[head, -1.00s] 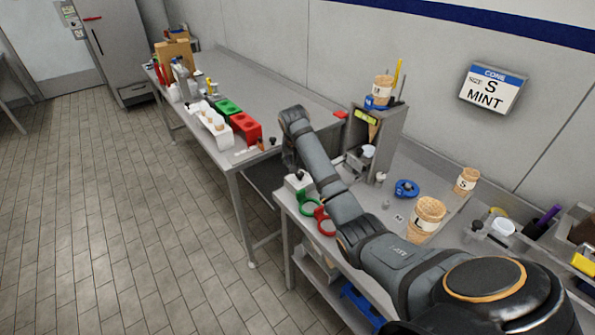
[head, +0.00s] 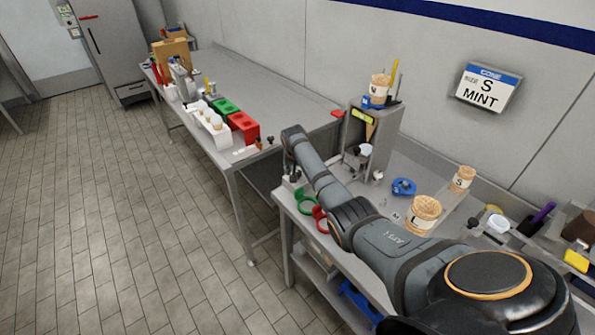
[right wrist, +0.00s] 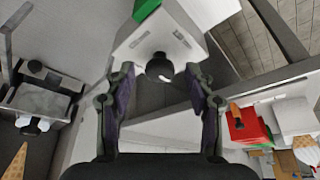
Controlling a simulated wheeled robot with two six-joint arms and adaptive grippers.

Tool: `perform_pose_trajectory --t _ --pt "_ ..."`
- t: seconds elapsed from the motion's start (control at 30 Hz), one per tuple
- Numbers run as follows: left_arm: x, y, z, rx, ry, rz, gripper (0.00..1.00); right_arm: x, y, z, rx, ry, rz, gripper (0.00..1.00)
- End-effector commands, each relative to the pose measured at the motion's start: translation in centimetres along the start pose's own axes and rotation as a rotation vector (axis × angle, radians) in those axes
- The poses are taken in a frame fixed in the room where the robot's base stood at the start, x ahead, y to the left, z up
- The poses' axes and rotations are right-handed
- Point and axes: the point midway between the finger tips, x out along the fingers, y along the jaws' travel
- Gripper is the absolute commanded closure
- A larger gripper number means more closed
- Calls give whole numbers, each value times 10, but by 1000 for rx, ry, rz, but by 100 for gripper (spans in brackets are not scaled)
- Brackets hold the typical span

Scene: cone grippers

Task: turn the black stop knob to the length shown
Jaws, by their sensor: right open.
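A black stop knob (right wrist: 159,67) sits on the face of a white block (right wrist: 135,38) in the right wrist view. My right gripper (right wrist: 160,78) is open, with one finger on each side of the knob; I cannot tell whether either touches it. In the head view my right gripper (head: 290,174) is small and low over the near table's left corner, and hides most of the block and knob there. The wall sign (head: 487,88) reads cone size S, mint. My left gripper is not in view.
Green (head: 306,201) and red (head: 319,218) rings stick out at the near table's edge. A grey stand (head: 384,135) with a hanging cone is just behind. Cone cups marked L (head: 423,213) and S (head: 462,179) stand to the right.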

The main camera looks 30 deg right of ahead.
Motion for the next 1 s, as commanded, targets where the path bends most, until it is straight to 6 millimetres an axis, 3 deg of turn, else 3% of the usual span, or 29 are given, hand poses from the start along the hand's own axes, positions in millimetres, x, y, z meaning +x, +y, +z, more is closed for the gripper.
perform_pose_trajectory --t 0.17,0.57,1.0 --pt "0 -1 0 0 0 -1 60 0 0 0 0 0 0 46" --pt "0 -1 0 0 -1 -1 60 0 0 0 0 0 0 99" --pt "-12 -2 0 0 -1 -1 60 -2 2 -1 -94 -1 -38 100"
